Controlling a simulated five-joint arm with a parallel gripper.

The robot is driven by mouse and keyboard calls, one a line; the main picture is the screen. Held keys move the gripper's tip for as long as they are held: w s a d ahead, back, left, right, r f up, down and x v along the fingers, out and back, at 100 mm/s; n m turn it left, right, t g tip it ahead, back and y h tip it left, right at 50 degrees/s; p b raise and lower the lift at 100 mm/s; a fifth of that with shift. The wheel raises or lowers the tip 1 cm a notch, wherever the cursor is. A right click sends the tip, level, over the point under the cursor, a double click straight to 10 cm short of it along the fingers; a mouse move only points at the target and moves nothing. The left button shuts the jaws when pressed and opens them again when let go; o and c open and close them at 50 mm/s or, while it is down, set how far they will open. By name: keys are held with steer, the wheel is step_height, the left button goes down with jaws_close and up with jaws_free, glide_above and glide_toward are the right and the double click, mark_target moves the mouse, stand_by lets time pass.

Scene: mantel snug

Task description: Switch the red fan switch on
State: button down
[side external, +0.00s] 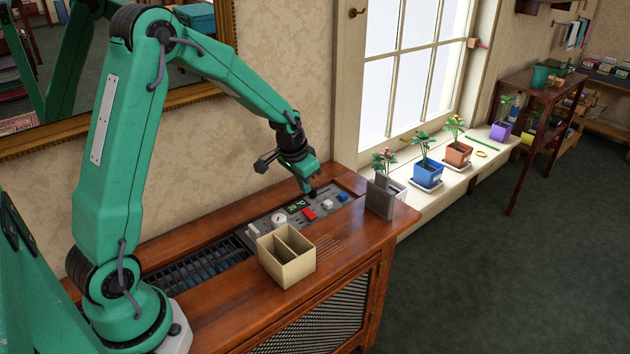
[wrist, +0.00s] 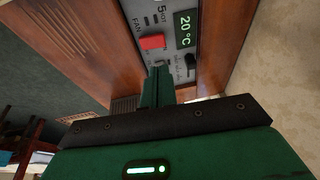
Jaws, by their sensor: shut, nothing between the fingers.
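The red fan switch (side external: 309,213) is on the grey control panel (side external: 263,231) set into the wooden cabinet top. In the wrist view the red switch (wrist: 152,41) shows beside the printed word FAN, just beyond my fingertips. I cannot tell which way it is tipped. My gripper (side external: 311,194) is shut and empty, pointing down over the panel on the far side of the switch, close to the display (side external: 297,206) reading 20 °C. In the wrist view my shut gripper (wrist: 158,72) points toward the switch with a small apparent gap.
A beige divided box (side external: 286,268) stands in front of the panel. A white dial (side external: 279,219) and a blue control (side external: 342,197) flank the switch. Potted plants line the windowsill.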

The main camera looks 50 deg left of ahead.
glide_above(307, 209)
steer(key=s, duration=0.1)
steer(key=f, duration=0.4)
steer(key=shift+d+f, duration=0.25)
steer(key=shift+d, duration=0.15)
steer(key=shift+a+f, duration=0.2)
steer(key=shift+f, duration=0.85)
